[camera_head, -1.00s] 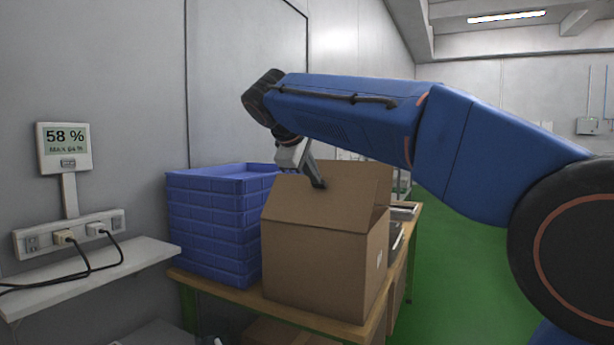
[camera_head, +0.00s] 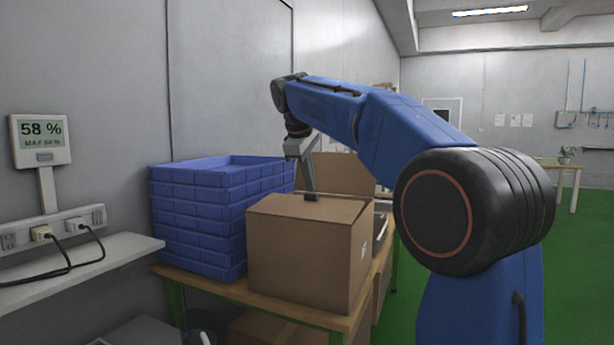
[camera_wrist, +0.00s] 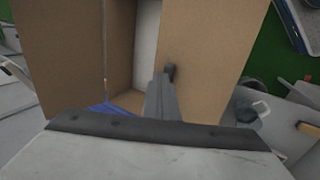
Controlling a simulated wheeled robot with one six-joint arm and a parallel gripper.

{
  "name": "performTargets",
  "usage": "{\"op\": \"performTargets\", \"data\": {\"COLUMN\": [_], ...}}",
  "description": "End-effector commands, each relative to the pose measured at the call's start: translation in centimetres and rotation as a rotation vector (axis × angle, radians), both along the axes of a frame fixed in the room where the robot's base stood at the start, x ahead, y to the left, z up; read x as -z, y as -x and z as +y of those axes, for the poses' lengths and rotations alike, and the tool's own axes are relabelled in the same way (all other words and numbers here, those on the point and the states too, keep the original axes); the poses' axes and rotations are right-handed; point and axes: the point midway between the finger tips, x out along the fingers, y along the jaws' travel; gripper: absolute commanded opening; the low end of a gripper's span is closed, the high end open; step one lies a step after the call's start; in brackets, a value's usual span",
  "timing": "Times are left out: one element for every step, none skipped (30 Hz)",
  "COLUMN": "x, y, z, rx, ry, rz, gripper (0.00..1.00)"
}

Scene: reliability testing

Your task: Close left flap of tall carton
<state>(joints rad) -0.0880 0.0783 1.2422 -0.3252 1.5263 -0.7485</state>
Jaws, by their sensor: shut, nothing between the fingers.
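The tall brown carton (camera_head: 300,255) stands on the table. Its near top flap (camera_head: 300,208) lies close to level over the top, while a far flap (camera_head: 342,172) stands raised behind. My gripper (camera_head: 310,197) is shut and empty, pointing down with its tip at the near flap, seemingly touching it. In the wrist view, the shut fingers (camera_wrist: 168,72) are over a brown panel (camera_wrist: 212,55) right of a gap into the carton. Another brown panel (camera_wrist: 60,50) lies left of the gap. I cannot tell which panel matches which flap.
A stack of blue trays (camera_head: 200,222) stands close to the carton's left side. The wooden table's front edge (camera_head: 265,300) runs just before the carton. A wall shelf (camera_head: 85,262) with plugged cables is at left. Green floor (camera_head: 480,325) is open at right.

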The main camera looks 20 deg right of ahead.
Motion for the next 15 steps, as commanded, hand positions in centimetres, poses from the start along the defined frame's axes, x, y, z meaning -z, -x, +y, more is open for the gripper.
{"op": "performTargets", "data": {"x": [0.4, 0.6, 0.8, 0.9, 1.1, 1.3, 1.4, 1.6, 1.7, 1.8, 1.9, 2.0, 2.1, 2.2, 2.2], "y": [-0.4, -0.4, -0.5, -0.5, -0.5, -0.6, -0.7, -0.7, -0.8, -0.8, -0.9, -0.9, -0.9, -1.0, -1.0], "z": [-0.3, -0.4, -0.5, -0.5, -0.5, -0.6, -0.7, -0.7, -0.8, -0.8, -0.8, -0.9, -0.9, -0.9, -0.9], "rx": [0.003, 0.003, 0.003, 0.001, 0.001, 0.000, 0.000, 0.000, 0.000, 0.000, 0.000, 0.000, 0.000, 0.000, 0.000], "ry": [-0.019, -0.032, -0.047, -0.048, -0.047, -0.047, -0.045, -0.045, -0.046, -0.046, -0.046, -0.045, -0.045, -0.045, -0.045], "rz": [0.021, 0.034, 0.050, 0.049, 0.048, 0.048, 0.048, 0.048, 0.047, 0.047, 0.047, 0.047, 0.047, 0.047, 0.047], "gripper": [0.00, 0.00, 0.00, 0.00, 0.00, 0.00, 0.00, 0.00, 0.00, 0.00, 0.00, 0.00, 0.00, 0.00, 0.00]}}
